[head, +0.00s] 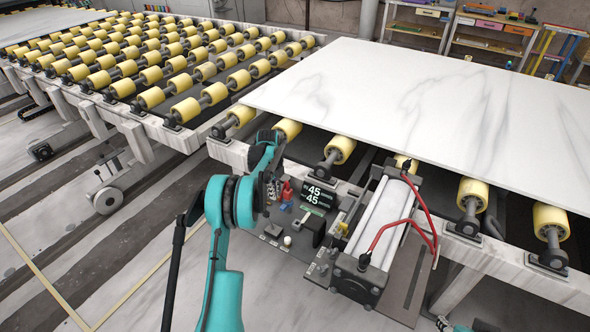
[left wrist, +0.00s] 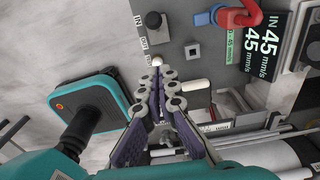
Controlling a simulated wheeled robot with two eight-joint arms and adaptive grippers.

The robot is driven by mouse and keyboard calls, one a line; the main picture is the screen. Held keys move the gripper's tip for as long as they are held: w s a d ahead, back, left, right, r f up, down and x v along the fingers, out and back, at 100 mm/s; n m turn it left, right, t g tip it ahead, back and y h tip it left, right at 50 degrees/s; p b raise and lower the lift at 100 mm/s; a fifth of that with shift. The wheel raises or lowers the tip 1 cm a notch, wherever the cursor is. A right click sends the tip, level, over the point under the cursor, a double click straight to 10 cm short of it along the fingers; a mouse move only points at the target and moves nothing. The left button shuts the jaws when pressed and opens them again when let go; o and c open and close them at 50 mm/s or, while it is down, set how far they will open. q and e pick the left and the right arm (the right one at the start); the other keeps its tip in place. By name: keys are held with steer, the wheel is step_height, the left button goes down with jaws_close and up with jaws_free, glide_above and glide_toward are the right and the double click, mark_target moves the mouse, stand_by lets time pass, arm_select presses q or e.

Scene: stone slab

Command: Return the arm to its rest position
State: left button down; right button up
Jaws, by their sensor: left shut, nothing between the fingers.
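My left arm (head: 223,295) rises from the bottom of the head view, and its teal links bend over the left side of a grey control panel (head: 290,262). What seems to be my right gripper (head: 446,322) shows at the bottom edge, too cut off to read.
The panel carries a red switch (head: 287,190) and a display (head: 318,195) reading 45. A white cylinder (head: 383,222) with red hoses stands right of it. A marble slab (head: 430,100) lies on the yellow-roller conveyor (head: 185,108). Floor (head: 150,290) at lower left is open.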

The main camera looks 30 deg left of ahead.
arm_select(q)
steer(key=s+d+r+n+t, duration=0.1)
steer(key=s+d+r+n, duration=0.1)
steer(key=d+r, duration=0.35)
steer(key=s+d+r+n+t, duration=0.1)
steer(key=s+d+r+n, duration=0.15)
steer(key=r, duration=0.55)
steer(key=s+d+r+n+t+y, duration=0.1)
steer(key=s+d+r+n+t, duration=0.1)
steer(key=s+d+r+n, duration=0.7)
steer(key=s+d+f+n+t, duration=0.1)
steer(key=s+d, duration=0.3)
steer(key=s, duration=0.5)
steer(key=s+d+f+n+t, duration=0.2)
steer(key=s+d+f+n, duration=0.1)
steer(key=s, duration=0.6)
steer(key=shift+s+d+n+h, duration=0.35)
steer(key=shift+d+n, duration=0.3)
steer(key=shift+d, duration=0.45)
steer(key=shift+f, duration=0.1)
stand_by(1.8)
